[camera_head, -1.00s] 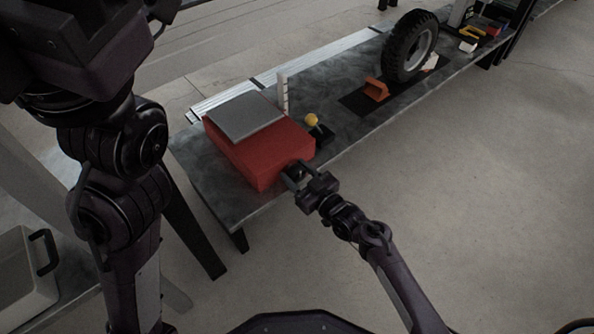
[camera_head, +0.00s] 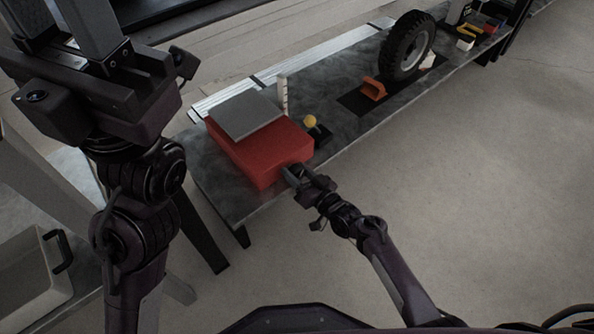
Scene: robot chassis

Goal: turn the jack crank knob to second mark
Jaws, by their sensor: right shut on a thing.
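A red box-shaped jack (camera_head: 258,150) with a grey plate (camera_head: 244,115) on top sits at the near left end of the dark table. A white marked post (camera_head: 283,95) stands behind it. My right gripper (camera_head: 291,173) is at the jack's near right face, shut on the crank knob there; the knob is small and mostly hidden by the fingers. My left gripper (camera_head: 95,30) is large at the upper left, away from the jack, and its fingers run out of the picture.
A yellow ball-topped lever (camera_head: 311,121) stands right of the jack. Farther along the table (camera_head: 345,130) are an orange block (camera_head: 373,88), a tyre (camera_head: 406,46) and small items. A pale bin (camera_head: 35,275) is at lower left. The floor on the right is clear.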

